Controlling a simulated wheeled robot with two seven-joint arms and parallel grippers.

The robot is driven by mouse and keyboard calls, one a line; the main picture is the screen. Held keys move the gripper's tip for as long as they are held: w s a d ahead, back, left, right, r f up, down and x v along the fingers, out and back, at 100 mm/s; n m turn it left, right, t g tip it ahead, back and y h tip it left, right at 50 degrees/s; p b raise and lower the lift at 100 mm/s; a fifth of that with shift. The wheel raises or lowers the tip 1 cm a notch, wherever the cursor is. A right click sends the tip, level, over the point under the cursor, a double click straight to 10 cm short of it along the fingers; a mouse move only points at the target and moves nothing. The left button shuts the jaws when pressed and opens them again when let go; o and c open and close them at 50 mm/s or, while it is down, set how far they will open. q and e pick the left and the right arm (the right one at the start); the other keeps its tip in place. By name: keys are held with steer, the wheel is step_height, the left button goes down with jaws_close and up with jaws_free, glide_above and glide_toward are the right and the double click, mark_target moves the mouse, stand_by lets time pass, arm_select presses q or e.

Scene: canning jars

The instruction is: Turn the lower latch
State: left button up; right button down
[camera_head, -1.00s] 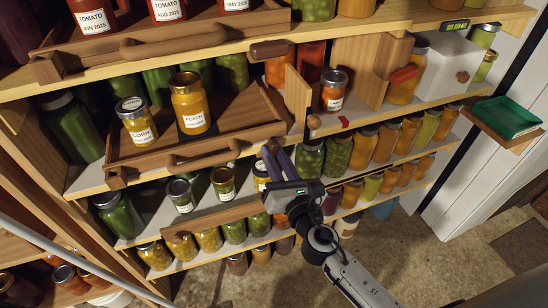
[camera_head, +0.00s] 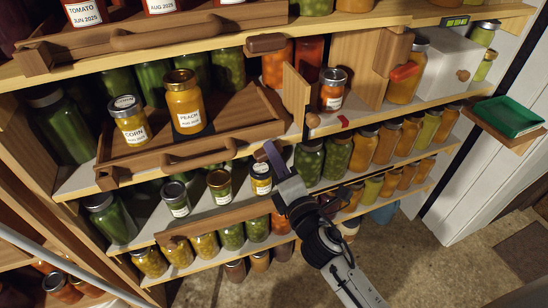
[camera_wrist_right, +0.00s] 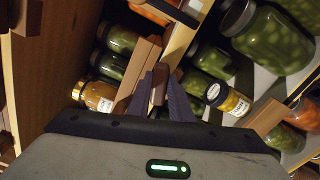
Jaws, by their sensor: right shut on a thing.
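My right gripper (camera_head: 270,152) reaches up from the lower right to the front edge of the middle shelf. In the right wrist view its two purple fingers (camera_wrist_right: 163,98) are closed around a small brown wooden piece, the lower latch (camera_wrist_right: 158,84). In the head view the latch (camera_head: 260,156) is mostly hidden by the fingers. The upper latch (camera_head: 266,43), a dark brown wooden bar, lies roughly level on the edge of the shelf above. My left gripper is not in view.
A wooden tray (camera_head: 190,153) with a corn jar (camera_head: 129,121) and a peach jar (camera_head: 185,104) stands left of my gripper. Small jars stand just below it. An open wooden door panel (camera_head: 295,91) and a round knob (camera_head: 313,120) are close on the right.

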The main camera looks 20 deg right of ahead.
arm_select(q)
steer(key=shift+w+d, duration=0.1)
arm_select(e)
steer(key=shift+f+m, duration=0.15)
steer(key=shift+m, duration=1.55)
steer(key=c, duration=1.6)
jaws_free()
